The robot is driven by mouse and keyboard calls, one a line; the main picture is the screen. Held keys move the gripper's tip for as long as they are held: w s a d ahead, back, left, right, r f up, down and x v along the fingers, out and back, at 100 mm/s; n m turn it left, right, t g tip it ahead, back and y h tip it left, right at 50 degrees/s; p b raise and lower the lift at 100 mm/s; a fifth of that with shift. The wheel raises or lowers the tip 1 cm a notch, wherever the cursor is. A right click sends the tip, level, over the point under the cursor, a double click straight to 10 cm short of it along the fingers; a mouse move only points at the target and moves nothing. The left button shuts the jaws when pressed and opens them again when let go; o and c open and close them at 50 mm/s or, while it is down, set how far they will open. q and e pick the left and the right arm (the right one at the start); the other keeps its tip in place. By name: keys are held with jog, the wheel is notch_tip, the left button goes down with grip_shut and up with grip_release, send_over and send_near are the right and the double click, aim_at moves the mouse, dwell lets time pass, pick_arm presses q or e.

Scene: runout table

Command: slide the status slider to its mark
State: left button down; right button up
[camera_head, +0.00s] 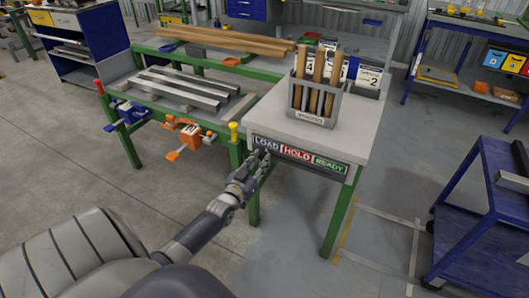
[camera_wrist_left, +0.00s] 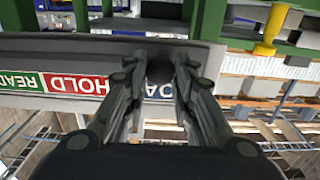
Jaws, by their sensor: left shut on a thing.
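The status strip (camera_head: 297,155) runs along the front edge of the grey table, with LOAD, HOLD and READY fields from left to right. It shows upside down in the left wrist view (camera_wrist_left: 62,84). My left gripper (camera_head: 263,156) is at the LOAD end of the strip. In the left wrist view its fingers (camera_wrist_left: 160,75) are shut on the dark round slider knob (camera_wrist_left: 160,69), in front of the LOAD field and partly covering its letters. The slider's mark cannot be made out. My right gripper is not in view.
A grey holder (camera_head: 314,101) with wooden pieces stands on the table top above the strip. An orange clamp (camera_head: 190,136) and a yellow-topped post (camera_head: 233,130) are left of the strip. A blue cart (camera_head: 480,215) stands at right, with open floor between.

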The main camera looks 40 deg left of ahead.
pick_arm(q)
jog(key=shift+a+r, duration=0.1)
jog(key=shift+a, duration=0.1)
jog(key=c, duration=1.3)
grip_release()
jog(key=shift+a, duration=0.1)
jog(key=shift+s, duration=0.1)
jog(key=shift+s, duration=0.15)
jog(key=v, duration=1.1)
jog(key=shift+s, duration=0.3)
